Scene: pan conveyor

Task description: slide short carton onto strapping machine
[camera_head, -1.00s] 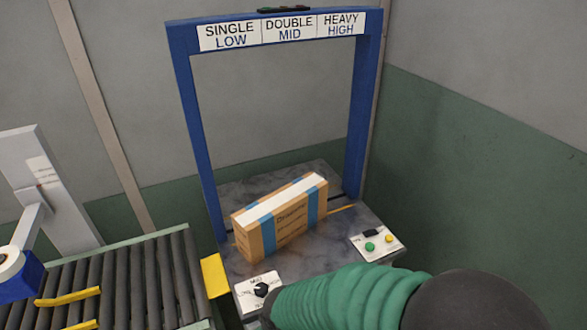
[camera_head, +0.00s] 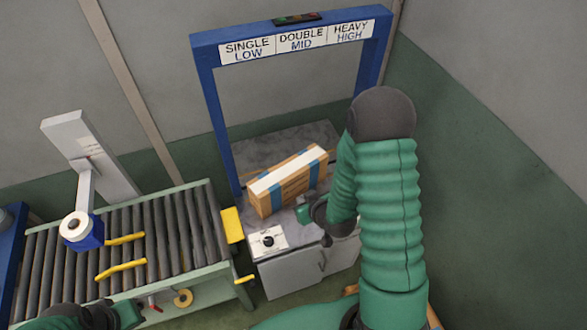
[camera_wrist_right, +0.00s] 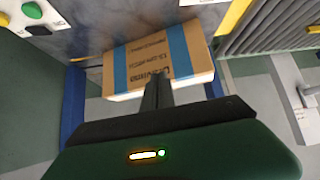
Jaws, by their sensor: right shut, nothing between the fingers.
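The short carton (camera_head: 287,184), brown with blue straps and a white strip on top, lies on the grey top (camera_head: 308,132) of the strapping machine, by its blue arch (camera_head: 219,130). In the right wrist view the carton (camera_wrist_right: 145,64) is straight ahead of the fingers. My right gripper (camera_head: 303,212) is at the carton's near side. In the wrist view its fingers (camera_wrist_right: 157,84) are shut and empty, with tips close to the carton's face; I cannot tell whether they touch. My left gripper (camera_head: 138,312) is at the bottom left, away from the carton; its jaws are unclear.
A roller conveyor (camera_head: 180,215) with yellow guides (camera_head: 122,270) stands left of the machine. A tape head (camera_head: 82,230) hangs over it. A yellow plate (camera_head: 232,225) sits between conveyor and machine. A knob panel (camera_head: 268,241) is at the machine's front left corner.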

